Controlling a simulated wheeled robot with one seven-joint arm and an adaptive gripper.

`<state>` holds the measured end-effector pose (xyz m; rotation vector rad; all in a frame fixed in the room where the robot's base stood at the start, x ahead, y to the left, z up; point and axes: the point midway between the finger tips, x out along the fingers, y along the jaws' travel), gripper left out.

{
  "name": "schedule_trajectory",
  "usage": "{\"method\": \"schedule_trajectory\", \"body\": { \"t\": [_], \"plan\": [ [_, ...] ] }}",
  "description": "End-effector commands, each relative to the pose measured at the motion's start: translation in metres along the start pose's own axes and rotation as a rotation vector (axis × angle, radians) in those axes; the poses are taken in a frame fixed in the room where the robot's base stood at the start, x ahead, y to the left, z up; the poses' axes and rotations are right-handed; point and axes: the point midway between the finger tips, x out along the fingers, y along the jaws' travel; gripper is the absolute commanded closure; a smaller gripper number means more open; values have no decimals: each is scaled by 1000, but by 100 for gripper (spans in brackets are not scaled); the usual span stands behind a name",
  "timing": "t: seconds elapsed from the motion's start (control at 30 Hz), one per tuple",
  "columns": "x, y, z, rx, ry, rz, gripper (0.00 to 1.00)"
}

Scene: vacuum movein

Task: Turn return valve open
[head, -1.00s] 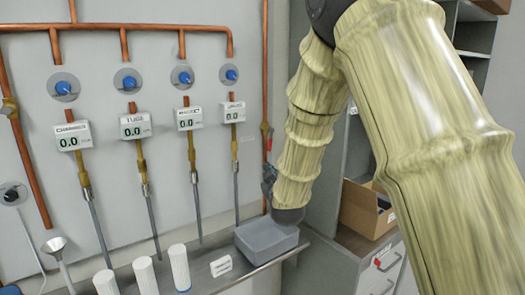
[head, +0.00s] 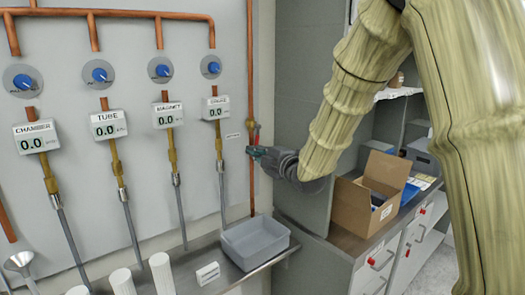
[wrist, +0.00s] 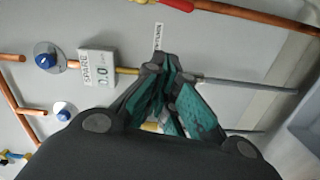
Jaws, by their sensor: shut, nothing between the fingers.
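The return valve is on the right-hand copper pipe (head: 250,60). Its red lever (head: 256,133) shows just above my fingertips in the head view. In the wrist view the red lever (wrist: 177,4) is cut by the top edge, beside the copper pipe (wrist: 250,14). A small wall label (head: 232,135) sits left of the pipe; it also shows in the wrist view (wrist: 158,37). My gripper (head: 254,153) is shut and empty, close below the lever. In the wrist view its fingers (wrist: 170,85) point toward the wall. I cannot tell whether it touches the valve.
Several gauges with blue knobs line the wall, including the spare gauge (head: 216,108). A grey bin (head: 255,243) stands on the shelf below. A cardboard box (head: 368,195) sits on the cabinet at right, beyond a grey side panel (head: 308,120).

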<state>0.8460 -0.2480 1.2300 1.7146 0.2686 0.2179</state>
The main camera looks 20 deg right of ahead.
Motion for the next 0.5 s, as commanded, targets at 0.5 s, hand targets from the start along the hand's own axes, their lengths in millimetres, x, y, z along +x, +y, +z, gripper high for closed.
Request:
{"method": "schedule_trajectory", "body": {
  "t": [0.5],
  "plan": [
    [71,3,11,4,-6,0,100]
  ]
}}
